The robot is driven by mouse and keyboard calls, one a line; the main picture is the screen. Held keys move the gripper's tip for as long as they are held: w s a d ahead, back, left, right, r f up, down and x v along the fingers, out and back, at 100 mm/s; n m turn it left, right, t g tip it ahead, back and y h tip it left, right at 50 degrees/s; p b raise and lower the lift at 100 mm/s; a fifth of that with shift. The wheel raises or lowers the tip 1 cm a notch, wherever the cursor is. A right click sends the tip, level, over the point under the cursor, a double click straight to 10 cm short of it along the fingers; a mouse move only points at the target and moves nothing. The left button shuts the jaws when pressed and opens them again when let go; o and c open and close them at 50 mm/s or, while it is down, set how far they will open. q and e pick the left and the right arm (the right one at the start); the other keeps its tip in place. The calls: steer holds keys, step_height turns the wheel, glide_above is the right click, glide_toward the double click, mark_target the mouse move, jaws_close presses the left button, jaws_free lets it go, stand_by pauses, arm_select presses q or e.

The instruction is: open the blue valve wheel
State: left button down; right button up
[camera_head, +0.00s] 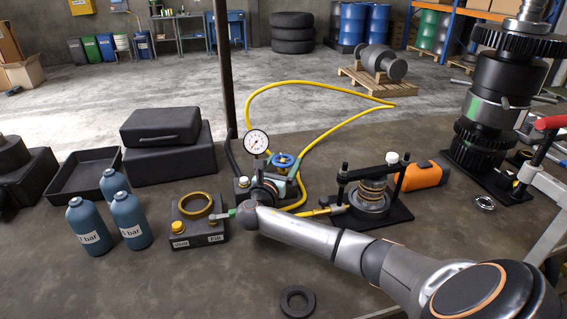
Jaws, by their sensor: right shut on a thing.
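The blue valve wheel (283,160) stands on a dark block with a white-faced pressure gauge (257,142) beside it, near the middle of the bench. My right arm reaches in from the lower right. My right gripper (288,173) is at the front edge of the wheel and is shut on it. The gripper and wrist partly hide the valve's base. How the fingers sit on the rim is too small to tell. My left gripper is not in view.
A yellow hose (322,84) loops behind the valve. A black press-like fixture (372,205) stands to the right. A block with a brass ring (196,204) and several blue bottles (88,228) stand to the left. A black ring (297,301) lies on the front bench.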

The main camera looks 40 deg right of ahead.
steer(key=shift+n+t, duration=0.3)
steer(key=shift+t, duration=0.1)
steer(key=shift+n+t+y, duration=0.7)
steer(key=shift+t+y, duration=0.1)
steer(key=shift+t, duration=0.1)
steer(key=n+t+y, duration=0.3)
steer(key=shift+f+t+y, duration=0.1)
steer(key=shift+t+y, duration=0.2)
steer(key=shift+n+t+y, duration=0.6)
steer(key=shift+n+y, duration=0.3)
steer(key=shift+n+t+y+b, duration=0.7)
steer(key=shift+n+y+b, duration=0.35)
steer(key=shift+y, duration=0.75)
steer(key=shift+a, duration=0.1)
steer(key=o, duration=1.2)
